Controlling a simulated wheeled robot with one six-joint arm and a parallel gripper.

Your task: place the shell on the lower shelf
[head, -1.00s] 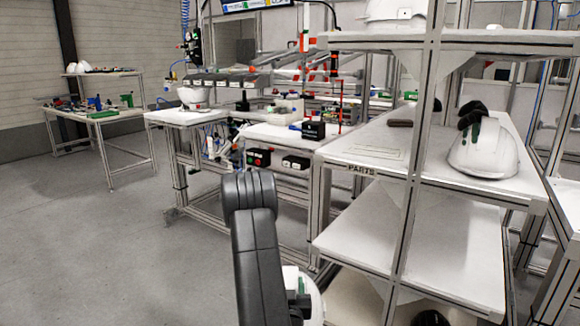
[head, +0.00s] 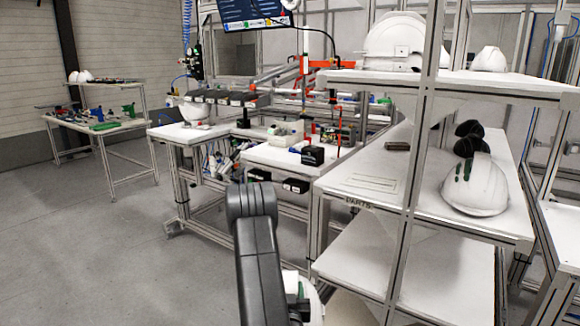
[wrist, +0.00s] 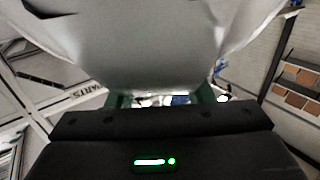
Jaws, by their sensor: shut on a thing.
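My gripper (wrist: 162,98) is shut on a white helmet shell (wrist: 160,45), which fills the upper part of the wrist view. Green fingertips show at its lower edge. In the head view the held shell (head: 314,305) shows only partly at the bottom, beside my dark arm, left of the rack. The rack's lower shelf (head: 375,265) is a white board below the PARTS-labelled shelf (head: 380,165). Its visible part is empty; its front edge is partly cut off by the frame.
Another white shell (head: 475,190) and dark objects (head: 470,140) rest on the PARTS shelf. The top shelf (head: 470,83) holds more shells. A metal post (head: 417,150) stands in front of the shelves. Workbenches stand behind; grey floor (head: 110,250) is clear at left.

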